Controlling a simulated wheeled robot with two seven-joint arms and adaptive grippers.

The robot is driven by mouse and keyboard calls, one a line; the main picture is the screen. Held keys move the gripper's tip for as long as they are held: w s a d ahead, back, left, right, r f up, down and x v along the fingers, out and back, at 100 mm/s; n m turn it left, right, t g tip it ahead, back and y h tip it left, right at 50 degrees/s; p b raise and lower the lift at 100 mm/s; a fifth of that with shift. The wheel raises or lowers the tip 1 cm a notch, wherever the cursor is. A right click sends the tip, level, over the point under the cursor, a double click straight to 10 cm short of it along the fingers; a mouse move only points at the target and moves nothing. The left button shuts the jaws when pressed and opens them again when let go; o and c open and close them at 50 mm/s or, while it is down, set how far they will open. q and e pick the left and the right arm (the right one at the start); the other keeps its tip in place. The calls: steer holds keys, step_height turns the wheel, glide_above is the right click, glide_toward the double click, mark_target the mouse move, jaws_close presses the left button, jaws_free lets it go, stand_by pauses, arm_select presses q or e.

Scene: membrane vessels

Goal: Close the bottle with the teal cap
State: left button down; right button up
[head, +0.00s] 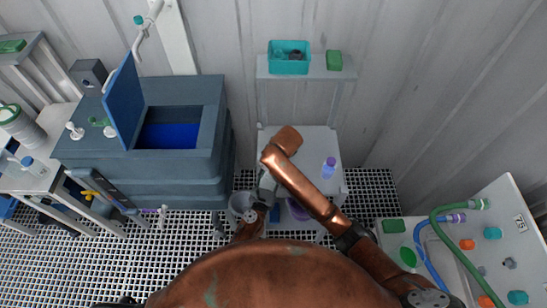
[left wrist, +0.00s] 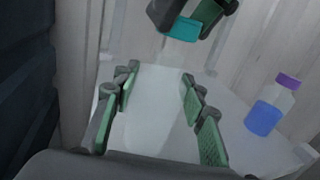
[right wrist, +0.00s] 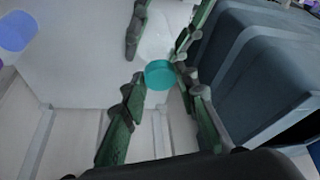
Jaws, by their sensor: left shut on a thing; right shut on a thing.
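My left gripper (left wrist: 158,100) is shut on a pale, translucent bottle (left wrist: 155,115), which stands between its green pads. The bottle also shows between the left fingers in the right wrist view (right wrist: 157,40). My right gripper (right wrist: 155,98) is shut on the teal cap (right wrist: 160,75). In the left wrist view the cap (left wrist: 182,29) is at the far, upper end of the bottle, slightly right of its middle. I cannot tell whether cap and bottle touch. In the head view my arms hide the bottle and cap; the left gripper (head: 267,186) shows partly.
A bottle with blue liquid and a purple cap (head: 328,168) stands on the small white table (head: 318,145), right of my grippers; it also shows in the left wrist view (left wrist: 268,115). A shelf behind holds a teal bin (head: 289,66). A grey tank (head: 215,110) stands left.

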stand_by(0.4)
steer(key=shift+f, duration=0.9)
steer(key=shift+f, duration=0.55)
steer(key=m+h, duration=0.1)
steer(key=m, duration=0.1)
steer(key=a+m, duration=0.1)
steer(key=m, duration=0.1)
steer(key=shift+m+h, duration=0.4)
steer(key=m+h, duration=0.1)
steer(key=m, duration=0.2)
steer(key=shift+a+m+h, duration=0.1)
steer(key=shift+m+h, duration=0.5)
steer(key=shift+m, duration=0.6)
